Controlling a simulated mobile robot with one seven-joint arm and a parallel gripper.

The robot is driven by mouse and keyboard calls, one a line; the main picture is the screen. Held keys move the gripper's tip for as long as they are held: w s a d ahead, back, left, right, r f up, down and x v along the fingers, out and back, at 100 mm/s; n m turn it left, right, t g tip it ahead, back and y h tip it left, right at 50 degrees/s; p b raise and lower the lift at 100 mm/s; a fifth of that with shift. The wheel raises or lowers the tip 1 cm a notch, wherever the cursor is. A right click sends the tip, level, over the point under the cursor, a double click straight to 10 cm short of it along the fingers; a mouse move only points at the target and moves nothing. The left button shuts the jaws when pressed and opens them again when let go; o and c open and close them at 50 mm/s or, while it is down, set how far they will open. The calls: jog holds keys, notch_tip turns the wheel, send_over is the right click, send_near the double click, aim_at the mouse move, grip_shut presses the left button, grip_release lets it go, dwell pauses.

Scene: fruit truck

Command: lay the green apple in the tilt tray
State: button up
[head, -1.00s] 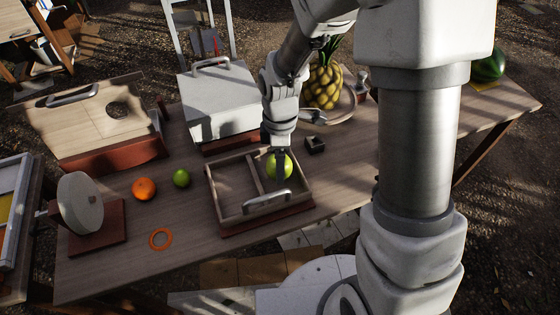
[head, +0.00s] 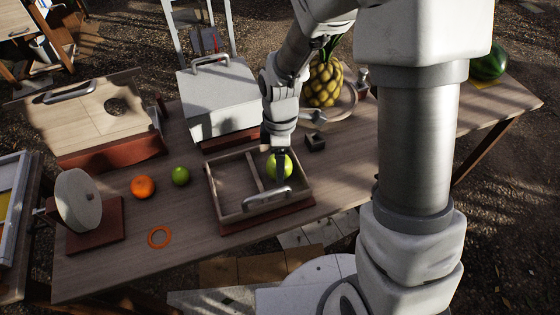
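The green apple (head: 287,170) is in the right compartment of the tilt tray (head: 229,216), an open wooden box with a divider and a metal handle at its front. My gripper (head: 279,169) points straight down over that compartment. Its dark fingers overlap the apple and hide part of it. I cannot tell whether they are closed on it, or whether the apple touches the tray floor. The left compartment is empty.
A lime (head: 181,176) and an orange (head: 143,187) lie left of the tray, with an orange ring (head: 159,237) in front. A white lidded box (head: 217,100) stands behind. A pineapple (head: 323,82) and a small dark block (head: 315,142) are to the right.

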jog(key=shift+f, duration=0.25)
dwell(0.5)
jog(key=o, duration=1.5)
jog(key=shift+r, duration=0.15)
jog(key=shift+r+p, duration=3.4)
jog(key=shift+r, duration=0.85)
